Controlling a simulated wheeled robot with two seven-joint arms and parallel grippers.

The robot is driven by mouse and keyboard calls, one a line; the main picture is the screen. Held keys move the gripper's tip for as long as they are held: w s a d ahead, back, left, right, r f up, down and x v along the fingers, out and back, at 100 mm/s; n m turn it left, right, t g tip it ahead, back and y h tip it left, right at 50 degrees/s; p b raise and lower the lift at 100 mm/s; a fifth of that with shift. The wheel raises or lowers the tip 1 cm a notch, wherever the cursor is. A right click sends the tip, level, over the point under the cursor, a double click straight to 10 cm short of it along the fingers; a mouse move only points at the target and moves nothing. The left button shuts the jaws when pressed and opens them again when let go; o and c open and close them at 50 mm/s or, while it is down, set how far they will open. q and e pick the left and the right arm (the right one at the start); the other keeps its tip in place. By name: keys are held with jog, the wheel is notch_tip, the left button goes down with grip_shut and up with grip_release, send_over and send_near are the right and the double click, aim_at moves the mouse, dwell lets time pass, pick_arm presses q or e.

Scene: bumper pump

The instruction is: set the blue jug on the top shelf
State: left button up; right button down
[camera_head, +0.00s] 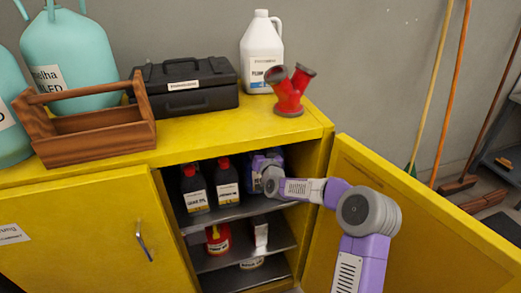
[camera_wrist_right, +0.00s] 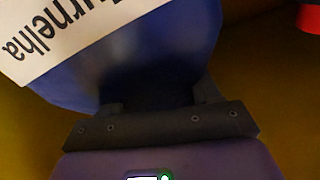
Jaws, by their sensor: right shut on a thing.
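The blue jug (camera_head: 257,164) is inside the open yellow cabinet, at the right end of the top shelf (camera_head: 232,211). My right gripper (camera_head: 266,178) is at the jug, and its wrist hides the jug's lower part. In the right wrist view my right gripper (camera_wrist_right: 158,100) is shut on the blue jug (camera_wrist_right: 150,55), whose white label faces up-left. I cannot tell whether the jug's base touches the shelf. My left gripper is not in view.
Two dark bottles (camera_head: 195,190) (camera_head: 227,182) stand left of the jug. Lower shelves hold a red-yellow container (camera_head: 217,238) and a white one (camera_head: 261,234). The open right door (camera_head: 420,225) stands beside my arm. A toolbox (camera_head: 188,85), wooden tote (camera_head: 95,140), white jug (camera_head: 262,45) and red fitting (camera_head: 289,92) crowd the cabinet top.

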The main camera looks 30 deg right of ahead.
jog(key=shift+f+b, duration=0.4)
jog(key=shift+f, duration=0.9)
jog(key=c, duration=0.7)
grip_release()
jog(key=shift+f, duration=0.4)
jog(key=o, duration=0.5)
jog(key=shift+s+r, duration=0.1)
jog(key=shift+c, duration=0.2)
jog(key=shift+r, duration=0.1)
